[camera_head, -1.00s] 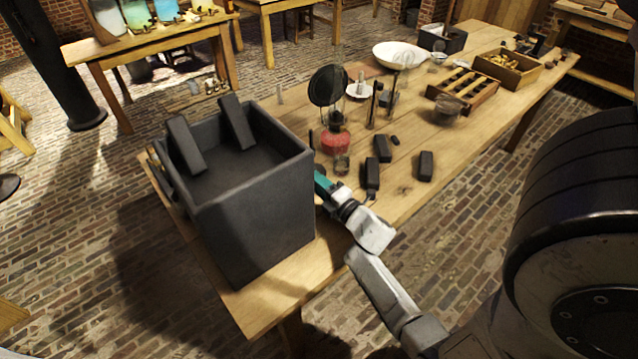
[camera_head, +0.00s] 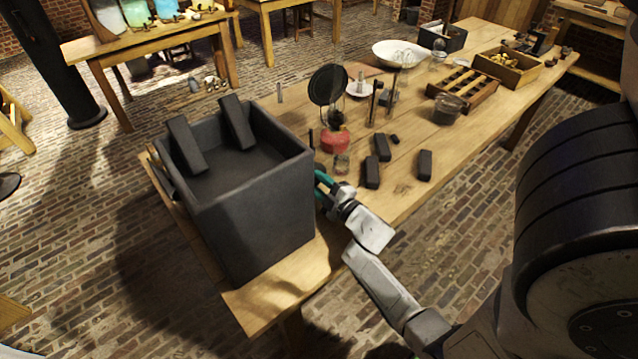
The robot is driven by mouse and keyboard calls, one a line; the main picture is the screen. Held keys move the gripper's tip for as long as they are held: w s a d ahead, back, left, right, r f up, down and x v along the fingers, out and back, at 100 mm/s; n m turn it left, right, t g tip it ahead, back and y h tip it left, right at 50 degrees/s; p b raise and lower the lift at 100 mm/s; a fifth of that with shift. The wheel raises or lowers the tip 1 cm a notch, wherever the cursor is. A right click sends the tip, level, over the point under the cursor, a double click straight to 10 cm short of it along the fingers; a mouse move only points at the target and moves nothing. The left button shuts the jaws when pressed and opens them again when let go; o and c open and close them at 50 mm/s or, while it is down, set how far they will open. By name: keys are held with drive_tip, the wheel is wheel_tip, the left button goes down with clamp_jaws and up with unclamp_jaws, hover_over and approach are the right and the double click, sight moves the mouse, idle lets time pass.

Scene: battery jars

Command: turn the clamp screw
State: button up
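My gripper (camera_head: 322,187) is at the right side of a large dark grey open box (camera_head: 258,215), just above the table edge. Its teal fingers show as two separate tips with a gap between them, so it looks open. The tips are very close to the box wall or partly behind its edge; I cannot tell whether they touch anything. I cannot make out the clamp screw; it may be hidden by the box or the gripper. Two dark slabs, a left one (camera_head: 186,145) and a right one (camera_head: 237,122), stand tilted in the box top.
On the wooden table (camera_head: 412,190) beyond my gripper are several dark blocks, such as one at the right (camera_head: 425,165), a red-based lamp (camera_head: 335,141) with a round dark disc (camera_head: 328,86), a white bowl (camera_head: 399,53) and a wooden rack (camera_head: 466,88). The table's front right is clear.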

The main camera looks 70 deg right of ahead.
drive_tip(key=shift+s+f, duration=0.1)
idle(0.3)
drive_tip(key=o, duration=1)
drive_tip(key=shift+o, duration=0.2)
drive_tip(key=b+v, duration=0.2)
drive_tip(key=v, duration=0.8)
drive_tip(key=shift+s+a, duration=0.15)
drive_tip(key=shift+s, duration=0.15)
